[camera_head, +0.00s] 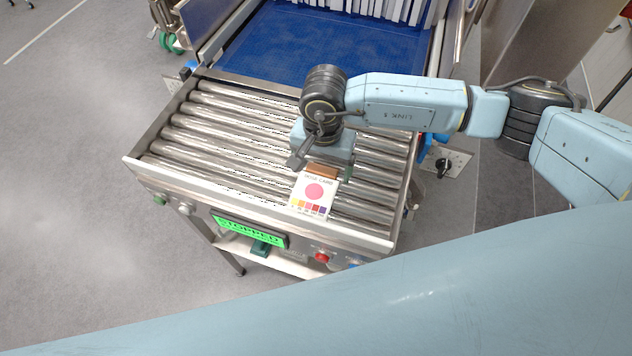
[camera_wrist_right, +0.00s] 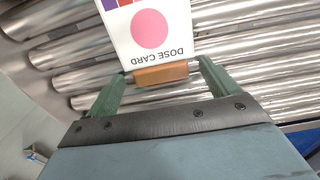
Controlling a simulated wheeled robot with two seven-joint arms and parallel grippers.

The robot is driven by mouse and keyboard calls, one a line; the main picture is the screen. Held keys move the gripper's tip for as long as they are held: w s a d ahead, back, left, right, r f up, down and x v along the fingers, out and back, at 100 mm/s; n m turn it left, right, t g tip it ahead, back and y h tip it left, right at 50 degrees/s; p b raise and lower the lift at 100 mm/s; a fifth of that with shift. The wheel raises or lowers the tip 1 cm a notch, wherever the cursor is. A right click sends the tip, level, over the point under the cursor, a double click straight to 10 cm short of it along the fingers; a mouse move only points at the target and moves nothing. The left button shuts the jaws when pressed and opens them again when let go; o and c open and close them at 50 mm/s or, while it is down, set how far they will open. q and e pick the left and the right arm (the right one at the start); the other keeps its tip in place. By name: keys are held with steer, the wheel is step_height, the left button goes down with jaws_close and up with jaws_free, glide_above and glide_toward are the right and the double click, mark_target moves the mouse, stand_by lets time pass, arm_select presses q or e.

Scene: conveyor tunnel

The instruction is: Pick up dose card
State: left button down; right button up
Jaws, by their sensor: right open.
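The dose card (camera_head: 313,194) is a white card with a pink dot and a row of colour squares. It rests on the metal rollers near the front of the conveyor, with a brown-orange block (camera_head: 322,170) at its far edge. In the right wrist view the card (camera_wrist_right: 150,30) and the block (camera_wrist_right: 160,73) show between the green fingers. My right gripper (camera_head: 322,172) is open, its fingers (camera_wrist_right: 155,82) on either side of the block with gaps. I cannot tell how far the fingertips are above the rollers. My left gripper is not in view.
The roller conveyor (camera_head: 190,142) has raised side rails. A green panel reading STOPPED (camera_head: 249,231) and a red button (camera_head: 321,257) are on its front. Behind lies a blue belt (camera_head: 320,45) with white strips hanging over its far end. Rollers left of the card are clear.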

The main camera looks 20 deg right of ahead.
steer(key=shift+c, duration=0.5)
steer(key=c, duration=1)
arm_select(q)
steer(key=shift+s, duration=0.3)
arm_select(e)
steer(key=shift+r, duration=0.1)
